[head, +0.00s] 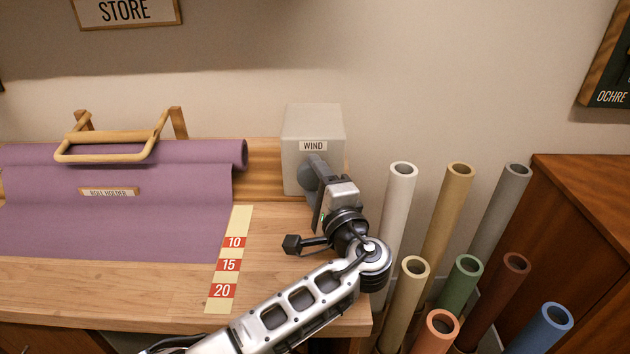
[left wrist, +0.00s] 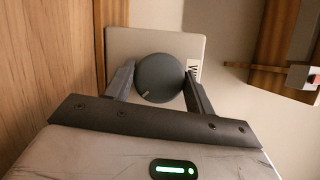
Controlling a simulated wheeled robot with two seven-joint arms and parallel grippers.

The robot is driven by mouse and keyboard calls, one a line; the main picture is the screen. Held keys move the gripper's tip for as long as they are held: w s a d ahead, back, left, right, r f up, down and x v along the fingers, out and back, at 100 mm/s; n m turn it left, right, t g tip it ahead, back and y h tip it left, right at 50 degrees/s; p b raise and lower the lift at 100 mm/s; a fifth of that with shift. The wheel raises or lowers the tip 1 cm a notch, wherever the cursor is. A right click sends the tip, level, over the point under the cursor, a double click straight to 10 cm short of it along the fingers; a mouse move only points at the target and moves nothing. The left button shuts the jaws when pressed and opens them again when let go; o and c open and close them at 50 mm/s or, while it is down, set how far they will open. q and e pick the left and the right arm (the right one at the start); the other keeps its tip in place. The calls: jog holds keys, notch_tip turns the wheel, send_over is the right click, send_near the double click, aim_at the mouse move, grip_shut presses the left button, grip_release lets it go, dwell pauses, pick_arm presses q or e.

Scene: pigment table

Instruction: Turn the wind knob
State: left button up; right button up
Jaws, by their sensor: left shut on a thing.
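The wind box (head: 313,122) is a pale grey box labelled WIND at the back right of the table. It also shows in the left wrist view (left wrist: 180,42). The wind knob (left wrist: 160,78) is a dark grey round knob on its front, with a small light mark at its lower left edge. In the head view the knob (head: 312,170) is partly hidden by my gripper. My left gripper (left wrist: 160,84) has a finger on either side of the knob and is shut on it. My left gripper also shows in the head view (head: 318,195). My right gripper is out of view.
Purple cloth (head: 120,215) from a roll lies on the table (head: 110,285) at left, under a wooden bar handle (head: 110,140). A measuring strip (head: 230,258) marked 10, 15 and 20 lies beside it. Several coloured tubes (head: 402,195) stand upright right of the table, near a brown cabinet (head: 580,230).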

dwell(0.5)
pick_arm(q)
jog(key=o, duration=0.9)
jog(key=shift+o, duration=0.2)
jog(key=shift+s, duration=0.1)
